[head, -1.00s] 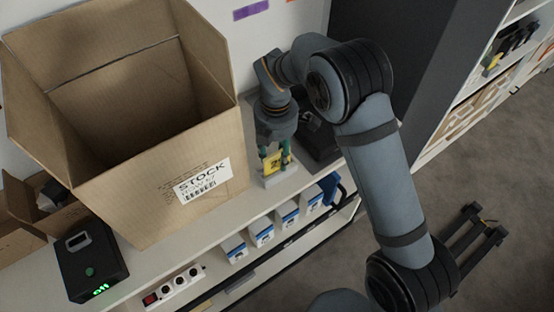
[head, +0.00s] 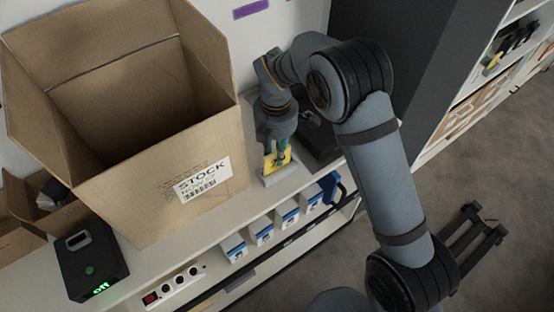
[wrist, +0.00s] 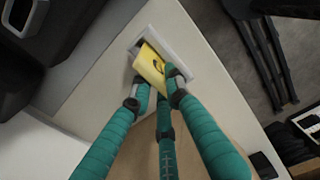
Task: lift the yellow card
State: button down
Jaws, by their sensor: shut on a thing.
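The yellow card (head: 284,160) stands upright in a small pale holder (head: 274,180) on the shelf top, right of the big carton. My gripper (head: 274,157) is over it from above, with its teal fingers closed on the card. In the wrist view the yellow card (wrist: 149,64) shows between the fingertips of my gripper (wrist: 155,90), with the grey-white rim of the holder (wrist: 181,52) around it. The card's lower edge is hidden, so I cannot tell whether it still touches the holder.
A large open carton (head: 120,190) marked STOCK stands close left of my gripper. A black device (head: 318,140) is close on the right. A black box with a green display (head: 92,262) is at the front left. Blue-white boxes (head: 262,234) sit below the shelf edge.

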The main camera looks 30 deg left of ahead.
jog(key=shift+r, duration=0.1)
jog(key=shift+a+r, duration=0.1)
jog(key=shift+r, duration=0.15)
notch_tip(320, 180, up, 4)
jog(key=shift+f+b, duration=0.25)
jog(key=shift+b, duration=0.4)
jog(key=s+d+r+b, duration=0.3)
jog(key=s+d+r, duration=0.3)
jog(key=d, duration=0.4)
jog(key=shift+r, duration=0.4)
jog(key=shift+s, duration=0.2)
